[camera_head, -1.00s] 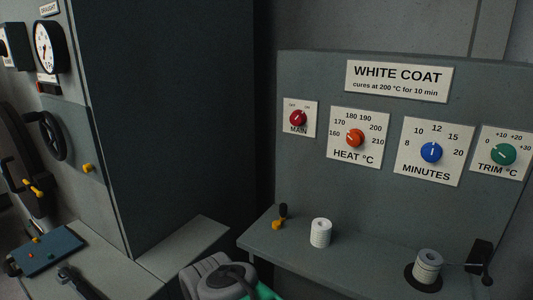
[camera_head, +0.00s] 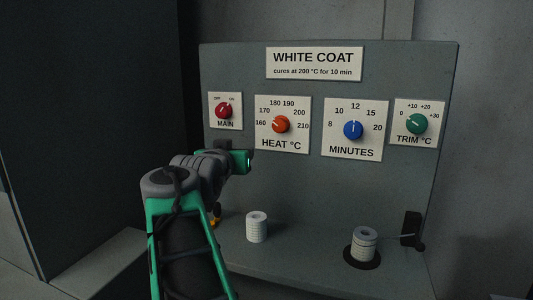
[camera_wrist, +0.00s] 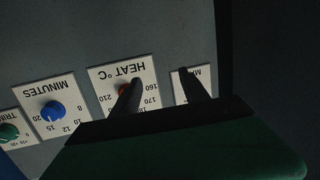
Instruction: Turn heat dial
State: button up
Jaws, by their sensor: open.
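The orange heat dial (camera_head: 281,125) is on a white plate marked 160 to 210; its white mark points left, toward 160. My gripper (camera_head: 249,161) is in front of the panel, left of and below the heat dial. In the wrist view, which shows the panel upside down, my gripper (camera_wrist: 160,74) is open with two dark fingers apart. One finger partly covers the heat dial (camera_wrist: 122,91); the other overlaps the main plate (camera_wrist: 181,90). Nothing is seen between the fingers. I cannot tell how far the fingertips are from the panel.
A sign (camera_head: 313,64) reads 200 °C for 10 min. The red main dial (camera_head: 223,111), blue minutes dial (camera_head: 353,130) and green trim dial (camera_head: 416,124) flank the heat dial. White ring stacks (camera_head: 257,227) (camera_head: 364,244) stand on the shelf (camera_head: 310,270) below.

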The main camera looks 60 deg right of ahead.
aim_at(278, 127)
jog(key=s+d+r+m+g+h, duration=0.3)
jog(key=s+d+r, duration=0.15)
jog(key=s, duration=0.25)
jog(key=d+p, duration=0.2)
jog(key=w+d+p, duration=0.1)
jog(key=d+p, duration=0.1)
jog(key=d, duration=0.1)
jog(key=d+p, duration=0.2)
jog(key=d, duration=0.1)
jog(key=shift+w+d+r+p, duration=0.15)
jog(key=shift+w+r+p, duration=0.15)
jog(key=shift+r+p, duration=0.1)
jog(key=shift+f+b, duration=0.4)
jog(key=shift+b, duration=0.05)
jog(key=shift+c, duration=0.7)
jog(key=c, duration=0.6)
jog(key=m, duration=1.5)
jog(key=shift+m, duration=0.4)
jog(key=m, duration=0.4)
jog(key=o, duration=0.5)
jog(key=shift+m, duration=0.6)
jog(key=shift+c, duration=0.2)
jog(key=o, duration=0.5)
